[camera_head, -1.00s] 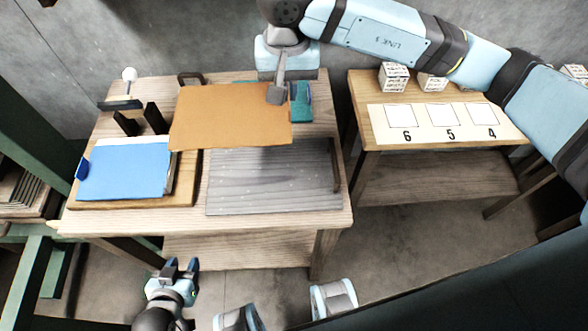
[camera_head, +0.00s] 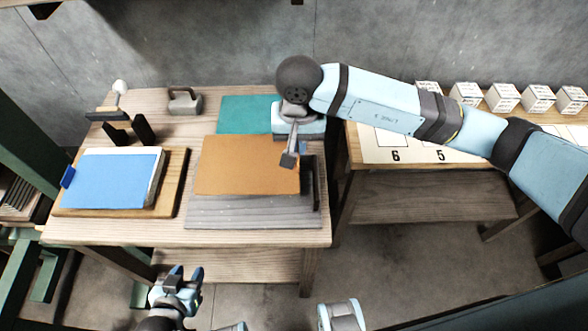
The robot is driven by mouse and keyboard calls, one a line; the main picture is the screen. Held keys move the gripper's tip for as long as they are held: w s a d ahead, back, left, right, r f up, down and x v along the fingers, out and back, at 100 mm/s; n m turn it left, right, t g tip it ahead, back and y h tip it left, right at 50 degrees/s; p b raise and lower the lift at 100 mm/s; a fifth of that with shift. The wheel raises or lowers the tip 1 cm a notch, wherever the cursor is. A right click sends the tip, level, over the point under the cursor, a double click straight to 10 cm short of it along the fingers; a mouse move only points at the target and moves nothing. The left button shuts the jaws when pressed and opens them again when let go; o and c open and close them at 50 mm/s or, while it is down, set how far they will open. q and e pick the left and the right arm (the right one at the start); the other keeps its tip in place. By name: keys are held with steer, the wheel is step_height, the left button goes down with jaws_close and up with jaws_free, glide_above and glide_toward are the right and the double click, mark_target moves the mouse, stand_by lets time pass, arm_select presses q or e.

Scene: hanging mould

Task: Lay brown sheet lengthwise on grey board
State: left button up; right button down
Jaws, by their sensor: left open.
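The brown sheet (camera_head: 245,165) is flat and level over the back part of the grey board (camera_head: 250,216), long side running left to right like the board's. The board's front strip and right end show bare. I cannot tell whether the sheet touches the board or hangs just above it. My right gripper (camera_head: 289,160), reaching in from the right, is shut on the sheet's right end. My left gripper (camera_head: 186,273) is open and empty, low in front of the table's front edge.
A blue-topped stack (camera_head: 118,178) lies on a wooden board at the left. Dark upright blocks (camera_head: 130,132), a grey handled block (camera_head: 185,102) and a teal sheet (camera_head: 245,112) are behind. A dark bar (camera_head: 308,182) stands at the grey board's right end. White cubes (camera_head: 502,97) line the right table.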

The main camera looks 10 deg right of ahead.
step_height(320, 180, down, 10)
steer(key=shift+f+p, duration=0.25)
steer(key=shift+p, duration=0.05)
steer(key=shift+f+b, duration=0.2)
steer(key=shift+b, duration=0.1)
steer(key=c, duration=1.3)
jaws_free()
steer(key=shift+r, duration=0.1)
